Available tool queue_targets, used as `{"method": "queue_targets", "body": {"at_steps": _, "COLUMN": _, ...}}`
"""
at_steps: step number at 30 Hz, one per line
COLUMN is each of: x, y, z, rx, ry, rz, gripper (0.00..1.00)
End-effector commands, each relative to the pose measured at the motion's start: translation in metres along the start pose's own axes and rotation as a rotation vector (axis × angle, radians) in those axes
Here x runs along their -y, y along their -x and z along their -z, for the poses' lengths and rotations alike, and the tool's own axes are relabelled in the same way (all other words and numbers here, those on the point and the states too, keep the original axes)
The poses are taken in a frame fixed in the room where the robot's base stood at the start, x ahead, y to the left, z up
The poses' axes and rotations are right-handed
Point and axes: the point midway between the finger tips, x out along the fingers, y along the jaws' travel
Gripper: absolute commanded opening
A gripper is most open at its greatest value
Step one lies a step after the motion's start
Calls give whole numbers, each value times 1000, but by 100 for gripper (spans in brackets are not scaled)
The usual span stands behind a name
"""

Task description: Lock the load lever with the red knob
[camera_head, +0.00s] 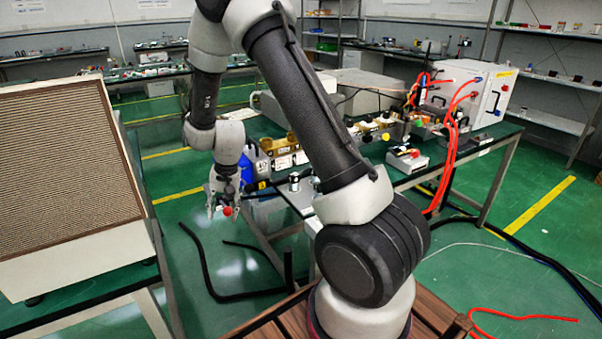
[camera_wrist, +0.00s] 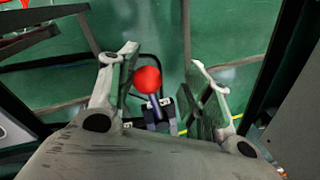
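The red knob (camera_wrist: 147,80) of the load lever (camera_wrist: 157,107) shows between my two open fingers in the wrist view, nearer the left finger. A short dark lever shaft runs from it to a dark block below. My gripper (camera_wrist: 165,58) is open, with a visible gap on the knob's right side. In the head view my gripper (camera_head: 222,203) points down at the near left end of the bench, and the red knob (camera_head: 227,211) shows at its fingertips. I cannot tell whether the left finger touches the knob.
The green-topped bench (camera_head: 478,141) carries yellow and grey parts and a white cabinet (camera_head: 492,93) with red hoses. A large beige filter box (camera_head: 65,175) stands at the left. Black hoses (camera_head: 235,297) lie on the green floor, which is partly open between the tables.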

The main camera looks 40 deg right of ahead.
Motion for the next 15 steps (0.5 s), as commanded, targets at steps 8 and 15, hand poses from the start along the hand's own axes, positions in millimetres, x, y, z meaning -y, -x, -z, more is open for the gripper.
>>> {"method": "queue_targets", "body": {"at_steps": 8, "x": 22, "y": 5, "z": -4, "rx": -55, "ry": -268, "rz": 5, "gripper": 49}}
{"method": "queue_targets", "body": {"at_steps": 15, "x": 21, "y": 60, "z": -7, "rx": -55, "ry": -265, "rz": 5, "gripper": 49}}
